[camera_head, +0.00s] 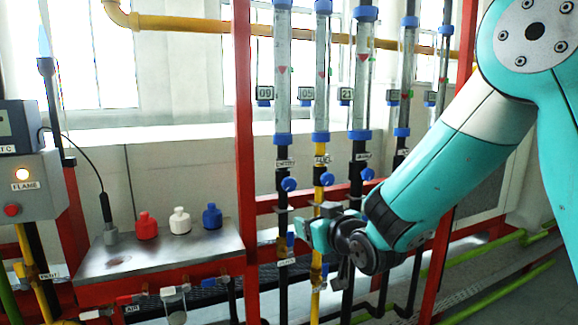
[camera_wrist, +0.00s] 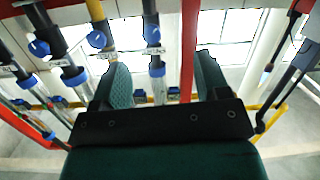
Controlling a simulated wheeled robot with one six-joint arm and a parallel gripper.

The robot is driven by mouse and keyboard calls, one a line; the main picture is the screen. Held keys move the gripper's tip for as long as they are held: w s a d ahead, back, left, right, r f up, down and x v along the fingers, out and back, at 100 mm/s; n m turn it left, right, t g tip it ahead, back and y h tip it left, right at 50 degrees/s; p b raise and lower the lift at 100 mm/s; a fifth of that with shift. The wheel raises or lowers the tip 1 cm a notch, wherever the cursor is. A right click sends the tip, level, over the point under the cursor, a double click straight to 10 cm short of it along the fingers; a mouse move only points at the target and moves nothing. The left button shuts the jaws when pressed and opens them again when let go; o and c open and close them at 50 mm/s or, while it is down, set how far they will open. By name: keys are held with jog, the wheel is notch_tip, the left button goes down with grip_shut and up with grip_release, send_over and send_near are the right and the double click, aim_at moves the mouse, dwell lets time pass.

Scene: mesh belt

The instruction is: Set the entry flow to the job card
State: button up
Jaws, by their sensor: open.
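Several upright flow tubes with blue end fittings hang on the red frame. The leftmost tube (camera_head: 282,70) bears an 09 tag, the second tube (camera_head: 322,75) an 05 tag and the third tube (camera_head: 361,70) a 21 tag. Red marks show on these tubes. Blue knobs sit below: a left knob (camera_head: 289,184), a second knob (camera_head: 327,179) and a third knob (camera_head: 367,174). The name plates are too small to read surely. My gripper (camera_head: 305,232) is open and empty, below the knobs. In the wrist view the left knob (camera_wrist: 152,34) appears between its fingers, beyond them. No job card is discernible.
A metal shelf (camera_head: 160,250) at left carries a red bottle (camera_head: 147,226), a white bottle (camera_head: 180,221) and a blue bottle (camera_head: 212,216). A grey FLAME box (camera_head: 32,195) with a lit lamp stands far left. A red post (camera_head: 243,130) stands beside the leftmost tube.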

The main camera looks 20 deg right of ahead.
aim_at(290, 185)
jog(key=w+p, duration=0.2)
jog(key=w, duration=0.4)
jog(key=w+r+t+p, duration=0.1)
jog(key=w+p, duration=0.1)
jog(key=w, duration=0.4)
jog(key=w+a+r+t+p, duration=0.1)
jog(key=w+p, duration=0.2)
jog(key=w, duration=0.4)
jog(key=shift+r, duration=0.25)
jog(key=c, duration=0.9)
